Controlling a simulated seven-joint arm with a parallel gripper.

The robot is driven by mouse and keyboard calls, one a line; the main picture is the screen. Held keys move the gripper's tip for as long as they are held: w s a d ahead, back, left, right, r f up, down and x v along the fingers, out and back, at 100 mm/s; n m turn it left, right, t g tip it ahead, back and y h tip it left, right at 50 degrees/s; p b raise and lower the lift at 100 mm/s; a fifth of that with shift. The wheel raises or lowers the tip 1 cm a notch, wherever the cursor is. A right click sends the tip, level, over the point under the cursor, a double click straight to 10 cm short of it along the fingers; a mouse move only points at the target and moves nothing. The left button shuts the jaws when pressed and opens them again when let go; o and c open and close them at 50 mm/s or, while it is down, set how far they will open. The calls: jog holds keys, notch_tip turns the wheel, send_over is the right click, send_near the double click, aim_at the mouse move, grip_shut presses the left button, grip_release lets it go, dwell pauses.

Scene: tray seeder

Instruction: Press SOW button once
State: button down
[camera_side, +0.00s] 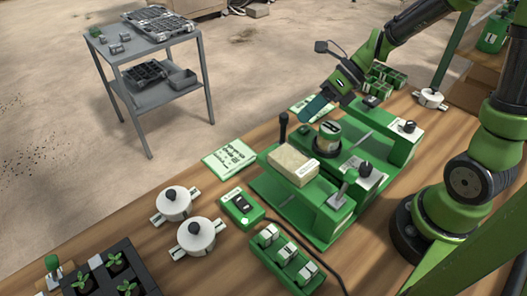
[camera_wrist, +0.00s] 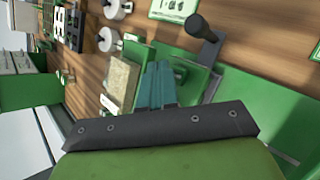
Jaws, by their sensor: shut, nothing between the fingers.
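No lettering is sharp enough to read SOW, so I cannot tell which control is that button. A small green box with dark controls (camera_side: 241,208) lies on the bench left of the machine. My gripper (camera_side: 309,114) is shut and empty, its teal fingers above the machine's far side, near the canister. In the wrist view the shut fingers (camera_wrist: 159,68) appear beside the tan block (camera_wrist: 122,82), with no clear contact.
A black-handled lever (camera_side: 283,127) stands upright at the machine's far-left corner. White lidded pots (camera_side: 174,203) (camera_side: 195,237), a green rack (camera_side: 287,258) and a seedling tray (camera_side: 90,286) occupy the near bench. A printed sheet (camera_side: 229,157) lies left of the machine. A grey cart (camera_side: 150,50) stands apart.

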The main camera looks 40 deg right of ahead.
aim_at(307, 127)
jog(key=shift+r, duration=2.45)
jog(key=n, duration=0.2)
jog(key=s+f+n+h, duration=0.1)
jog(key=n, duration=0.1)
jog(key=s+d+n, duration=0.1)
jog(key=n, duration=0.2)
jog(key=shift+f+g+h, duration=0.15)
jog(key=shift+g+h, duration=0.15)
jog(key=s+n+h, duration=0.1)
jog(key=n, duration=0.2)
jog(key=s+r+n+h, duration=0.1)
jog(key=n, duration=0.3)
jog(key=s+n, duration=0.1)
jog(key=n, duration=0.2)
jog(key=shift+s+d+r+h, duration=0.3)
jog(key=shift+s+r+h, duration=0.05)
jog(key=shift+r+h, duration=0.05)
jog(key=s+r+n+t+h, duration=0.2)
jog(key=s+r+n+t, duration=0.2)
jog(key=n, duration=0.6)
jog(key=shift+s+a+r+n, duration=0.2)
jog(key=shift+a+r+n, duration=0.25)
jog(key=shift+r, duration=0.4)
